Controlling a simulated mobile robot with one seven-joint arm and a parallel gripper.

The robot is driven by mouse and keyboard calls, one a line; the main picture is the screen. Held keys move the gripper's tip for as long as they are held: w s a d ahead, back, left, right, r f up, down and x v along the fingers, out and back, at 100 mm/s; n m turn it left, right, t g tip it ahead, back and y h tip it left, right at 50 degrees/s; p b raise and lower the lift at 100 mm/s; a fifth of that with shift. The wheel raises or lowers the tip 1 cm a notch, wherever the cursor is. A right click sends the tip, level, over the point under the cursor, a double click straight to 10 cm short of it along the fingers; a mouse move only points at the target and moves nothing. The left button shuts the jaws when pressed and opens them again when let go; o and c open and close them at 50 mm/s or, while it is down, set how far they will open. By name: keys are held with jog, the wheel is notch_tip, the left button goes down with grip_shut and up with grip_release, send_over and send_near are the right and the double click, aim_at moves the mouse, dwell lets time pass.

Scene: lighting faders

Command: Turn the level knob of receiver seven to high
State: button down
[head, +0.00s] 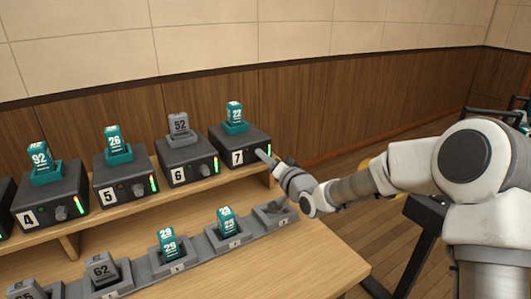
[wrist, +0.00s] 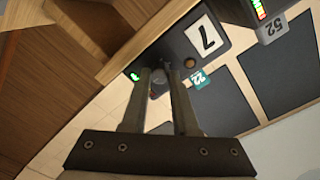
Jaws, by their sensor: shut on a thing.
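Receiver seven (head: 228,141) is the rightmost dark box on the raised wooden shelf, with a white "7" label and a teal pack marked 22 on top. Its label (wrist: 206,36) shows large in the wrist view. My gripper (head: 265,157) reaches in from the right to the box's front face. In the wrist view its two fingers (wrist: 158,72) are on either side of the level knob (wrist: 158,84), shut on it. The fingers mostly hide the knob. A lit green bar (wrist: 134,76) shows beside it.
Receivers six (head: 178,163), five (head: 125,180) and four (head: 48,205) stand to the left, each with a knob and light bar. A grey charger row (head: 200,248) with several packs lies below on the wooden table (head: 290,268).

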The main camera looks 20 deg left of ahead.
jog(key=shift+m+g+p, duration=0.3)
jog(key=shift+m+p, duration=1.5)
jog(key=shift+m, duration=2.3)
jog(key=shift+y, duration=0.3)
jog(key=c, duration=0.7)
grip_release()
jog(key=shift+d, duration=0.1)
jog(key=p+v, duration=0.3)
jog(key=v, duration=1.4)
jog(key=shift+s+d+r, duration=0.1)
jog(key=shift+r, duration=0.05)
